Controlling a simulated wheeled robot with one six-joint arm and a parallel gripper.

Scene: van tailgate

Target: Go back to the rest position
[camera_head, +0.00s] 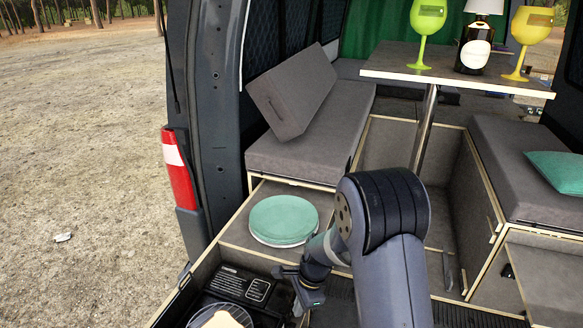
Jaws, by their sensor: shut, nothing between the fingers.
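My gripper (303,297) is low in the picture, left of my dark elbow, pointing down. It is shut and empty, just right of a black stove-like unit (237,287). Part of it is small and dark, so its fingertips are hard to make out. A round green plate or stack of plates (283,218) with a pale rim lies on the grey shelf (237,232) behind my gripper. My arm hides part of the floor and the shelf's right side.
A bowl or pan (219,317) with something beige sits at the bottom edge. A table (455,77) holds a green goblet (427,22), a dark bottle (474,53) and a yellow goblet (529,32). Benches flank it; a teal pillow (557,171) lies right. Open ground is outside, left.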

